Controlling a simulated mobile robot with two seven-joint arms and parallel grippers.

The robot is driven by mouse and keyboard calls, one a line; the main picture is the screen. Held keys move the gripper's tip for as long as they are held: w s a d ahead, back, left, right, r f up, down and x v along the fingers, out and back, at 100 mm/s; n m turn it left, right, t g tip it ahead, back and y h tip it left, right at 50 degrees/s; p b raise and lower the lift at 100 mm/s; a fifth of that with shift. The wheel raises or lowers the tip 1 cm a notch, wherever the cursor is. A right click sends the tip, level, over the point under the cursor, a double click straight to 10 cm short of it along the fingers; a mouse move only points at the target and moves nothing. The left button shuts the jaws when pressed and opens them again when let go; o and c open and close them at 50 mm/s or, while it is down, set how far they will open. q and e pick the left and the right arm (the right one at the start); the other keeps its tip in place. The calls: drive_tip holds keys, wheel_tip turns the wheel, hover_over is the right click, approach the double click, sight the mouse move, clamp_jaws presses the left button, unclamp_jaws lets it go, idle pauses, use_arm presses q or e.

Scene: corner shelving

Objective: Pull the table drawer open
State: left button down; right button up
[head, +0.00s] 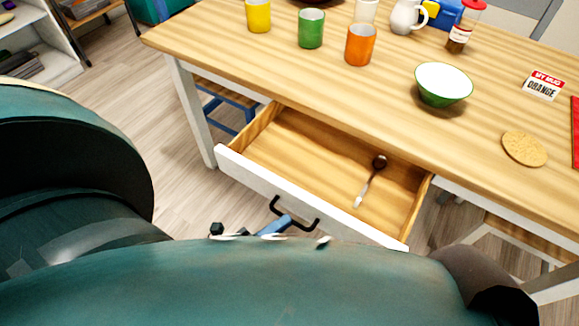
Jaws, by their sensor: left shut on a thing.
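The table drawer (310,152) stands well out from under the wooden table top (390,115), its wooden inside showing. Its white front (240,172) carries a black handle (275,205). My left gripper (281,221) is at this handle and shut on it. Most of the gripper is hidden behind my teal arm. My right gripper is not in view. A spoon (371,180) with a dark bowl and light handle end lies in the drawer.
Yellow (258,16), green (311,29) and orange (360,46) cups, a green bowl (443,87) and a round cork-coloured coaster (524,149) are on the table. A blue stool (225,100) is beneath it. Wooden floor (120,105) is clear at left.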

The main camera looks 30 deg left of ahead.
use_arm(q)
drive_tip(key=shift+s, duration=0.4)
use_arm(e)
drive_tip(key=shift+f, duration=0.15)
use_arm(q)
drive_tip(key=c, duration=1.5)
unclamp_jaws()
drive_tip(key=shift+a+f, duration=0.1)
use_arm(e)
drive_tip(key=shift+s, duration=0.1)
